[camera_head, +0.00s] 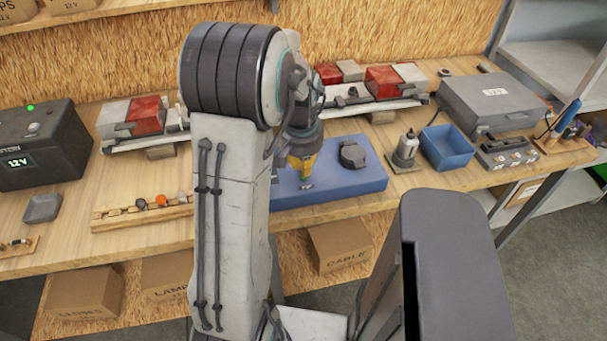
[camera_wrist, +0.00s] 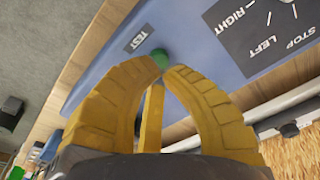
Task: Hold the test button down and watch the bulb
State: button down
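The green test button (camera_wrist: 158,56) stands on the blue panel (camera_wrist: 105,75), beside the label TEST (camera_wrist: 137,40). My gripper (camera_wrist: 163,70) has its yellow fingers drawn together, tips at the button. They seem to touch it, but I cannot tell how far it is pressed. In the head view, my gripper (camera_head: 305,180) points down over the blue panel (camera_head: 345,190). Two red-and-white lamp units lie at the back, a left one (camera_head: 146,115) and a right one (camera_head: 384,82). My arm hides part of the left one. No bulb shows lit in either.
A black knob (camera_head: 352,153) stands on the panel, right of my gripper. A bottle (camera_head: 405,148), a blue bin (camera_head: 447,147) and a grey case (camera_head: 492,100) stand farther right. A 12V power box (camera_head: 45,145) with a green light stands at left.

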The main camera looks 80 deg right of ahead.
jog(key=shift+f+b, duration=1.05)
jog(key=shift+f, duration=0.2)
dwell(0.6)
jog(key=shift+r, duration=0.15)
dwell(0.9)
jog(key=shift+r+p, duration=2.7)
jog(key=shift+r, duration=0.7)
jog(key=a+f+y, duration=0.2)
jog(key=a+y, duration=0.1)
jog(key=a, duration=0.6)
jog(key=w+a+r+n+t, duration=0.1)
jog(key=w+a+r+n, duration=0.2)
jog(key=w+a+n, duration=0.3)
jog(key=w+a+r+n+t, duration=0.2)
jog(key=w+a+r+n, duration=0.2)
jog(key=a, duration=1)
jog(key=w+a+r+n+t+h, duration=0.1)
jog(key=w+a+r+n, duration=0.3)
jog(key=w+a+n, duration=0.5)
jog(key=shift+w+a+n+t, duration=0.3)
jog(key=shift+w+a, duration=0.55)
jog(key=shift+w, duration=0.1)
